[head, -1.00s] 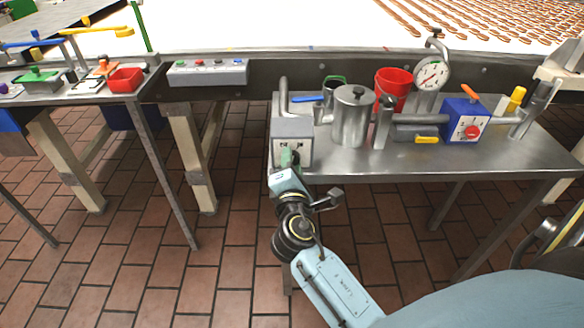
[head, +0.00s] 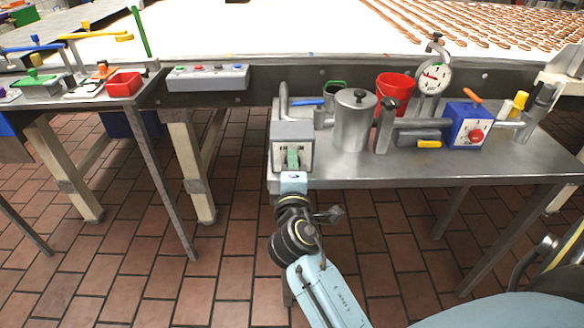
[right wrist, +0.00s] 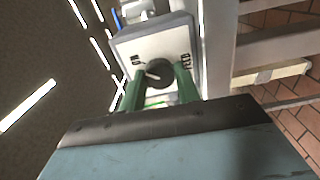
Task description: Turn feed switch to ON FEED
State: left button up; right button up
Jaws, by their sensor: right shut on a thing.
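The feed switch is a grey box (head: 292,132) with a pale front plate at the left end of the metal table. In the right wrist view its plate carries a dark round knob (right wrist: 160,73) with a white pointer mark toward the left. Dark lettering shows on the plate to either side; the right part seems to read FEED, and the fingers hide some of it. My right gripper (head: 292,158) has green fingers, one on each side of the knob, and is shut on it. My left gripper is out of view.
A metal pot (head: 354,120), red bucket (head: 395,90), dial gauge (head: 432,77) and blue box with a red knob (head: 467,125) stand right of the switch. A grey button panel (head: 208,77) is at the left. The tiled floor before the table is clear.

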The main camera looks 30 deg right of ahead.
jog(key=o, duration=1)
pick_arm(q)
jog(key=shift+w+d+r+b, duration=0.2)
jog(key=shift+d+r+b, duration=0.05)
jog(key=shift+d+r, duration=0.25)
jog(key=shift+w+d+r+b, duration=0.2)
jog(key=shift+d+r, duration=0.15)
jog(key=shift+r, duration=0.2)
pick_arm(e)
jog(key=shift+v, duration=6.75)
jog(key=shift+w, duration=0.1)
